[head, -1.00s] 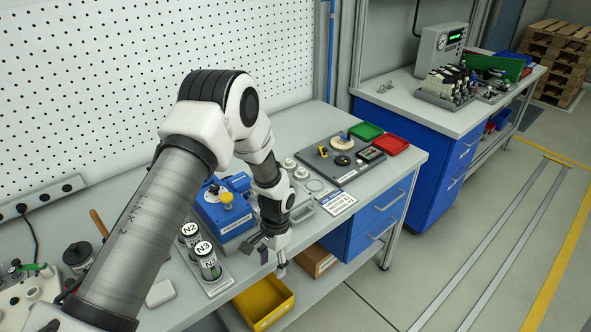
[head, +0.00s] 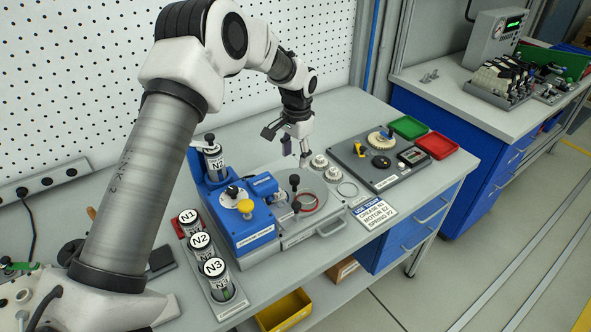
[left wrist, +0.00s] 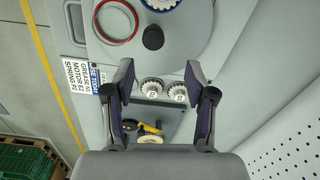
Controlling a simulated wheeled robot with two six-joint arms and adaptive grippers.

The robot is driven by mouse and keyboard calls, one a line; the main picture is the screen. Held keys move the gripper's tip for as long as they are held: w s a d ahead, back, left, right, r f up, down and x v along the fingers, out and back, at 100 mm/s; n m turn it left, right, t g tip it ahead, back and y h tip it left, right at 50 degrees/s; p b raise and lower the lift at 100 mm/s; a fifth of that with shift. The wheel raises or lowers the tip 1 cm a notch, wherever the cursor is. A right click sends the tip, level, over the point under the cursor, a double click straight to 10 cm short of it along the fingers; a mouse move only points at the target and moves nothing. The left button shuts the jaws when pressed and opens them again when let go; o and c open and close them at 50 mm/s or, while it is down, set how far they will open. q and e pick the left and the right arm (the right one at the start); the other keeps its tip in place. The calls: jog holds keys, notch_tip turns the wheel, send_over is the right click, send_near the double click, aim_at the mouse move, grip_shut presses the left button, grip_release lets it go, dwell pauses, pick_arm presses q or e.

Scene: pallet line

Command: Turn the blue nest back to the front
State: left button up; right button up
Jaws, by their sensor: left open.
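The grey round turntable (left wrist: 185,35) shows in the left wrist view with a red ring (left wrist: 115,20), a black knob (left wrist: 153,38) and a blue-rimmed nest (left wrist: 161,4) holding a pale toothed part, cut by the top edge. In the head view the red ring (head: 307,202) is at the turntable's front right; I cannot make out the blue nest there. My left gripper (head: 288,146) is open and empty above the bench, behind the turntable. In the left wrist view its fingers (left wrist: 158,85) frame two pale gears beyond the turntable's edge. My right gripper is not in view.
A blue machine (head: 240,215) with a yellow knob stands left of the turntable. Labelled canisters (head: 202,243) stand at front left. Two pale gears (head: 326,168), a dark parts tray (head: 378,160), green (head: 408,127) and red (head: 437,145) bins, and a sign (head: 374,212) lie right.

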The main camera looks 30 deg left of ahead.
aim_at(294, 178)
pick_arm(q)
jog(key=shift+f, duration=0.1)
jog(key=shift+s+d+f+p, duration=0.6)
jog(key=shift+s+f+p, duration=0.15)
jog(key=shift+s+p, duration=0.05)
jog(key=f, duration=0.3)
jog(key=a+f+p, duration=0.1)
jog(key=shift+w+f, duration=0.25)
jog(key=shift+f, duration=0.05)
jog(key=shift+w+f, duration=0.2)
jog(key=shift+f, duration=0.15)
jog(key=shift+s+d+r, duration=0.15)
jog(key=shift+s+r, duration=0.05)
jog(key=shift+s+d+r, duration=0.1)
jog(key=shift+s+r, duration=0.05)
jog(key=c, duration=1)
grip_shut()
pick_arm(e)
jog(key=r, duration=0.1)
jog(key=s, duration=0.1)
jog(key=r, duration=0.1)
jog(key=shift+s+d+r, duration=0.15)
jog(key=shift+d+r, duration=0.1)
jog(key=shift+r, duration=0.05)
